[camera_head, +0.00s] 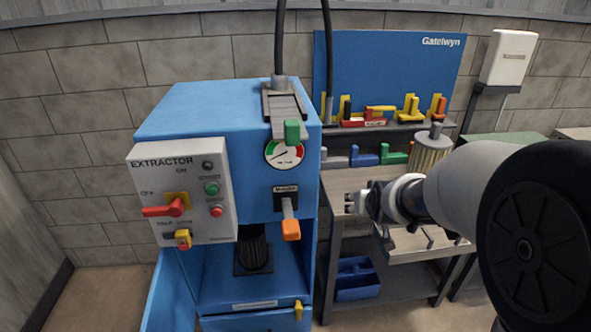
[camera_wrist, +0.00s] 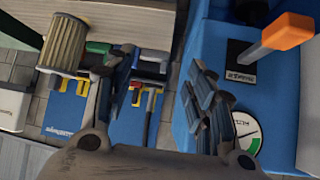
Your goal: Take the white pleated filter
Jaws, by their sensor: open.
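The pleated filter (camera_head: 430,155) is a cream-white upright cylinder with a grey top. In the head view it stands at the right, by the back of the bench, its lower part hidden by my arm. In the wrist view the filter (camera_wrist: 65,42) shows at the upper left, outside the fingers. My gripper (camera_head: 354,203) is over the bench, left of the filter and apart from it. In the wrist view my gripper (camera_wrist: 163,82) has its fingers spread with nothing between them.
The blue extractor (camera_head: 200,105) stands left of my gripper, with an orange-tipped lever (camera_head: 290,230) and a dark cylinder (camera_head: 252,250) in its opening. A blue tool board (camera_head: 390,70) is behind the bench (camera_head: 350,180). A blue bin (camera_head: 357,280) sits on the lower shelf.

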